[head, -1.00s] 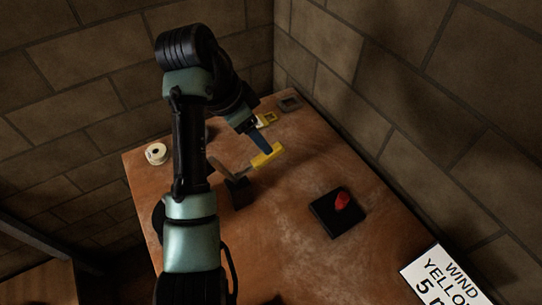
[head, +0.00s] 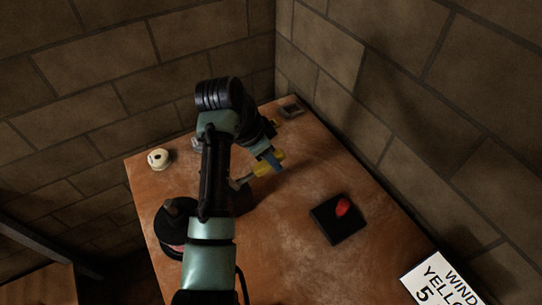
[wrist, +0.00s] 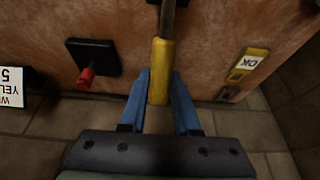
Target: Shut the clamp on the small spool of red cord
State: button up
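The clamp's yellow handle (head: 262,170) stands out over the bench on a grey metal lever (head: 240,182); its base is mostly hidden behind my arm. In the wrist view the yellow handle (wrist: 159,80) lies between the blue fingers of my gripper (wrist: 161,75), which appear closed against both sides. The gripper also shows at the handle in the head view (head: 272,160). A dark round item (head: 170,222) with some red low on it is partly hidden by my arm at left; I cannot tell surely if it is the red cord spool.
A black square plate (head: 327,226) with a red knob (head: 343,207) sits at right. A pale roll (head: 158,159) lies at back left, a grey block (head: 291,110) at the back corner. A yellow OK tag (wrist: 247,65) is near it. Brick walls close two sides.

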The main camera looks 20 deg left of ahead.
grip_shut()
dwell(1.0)
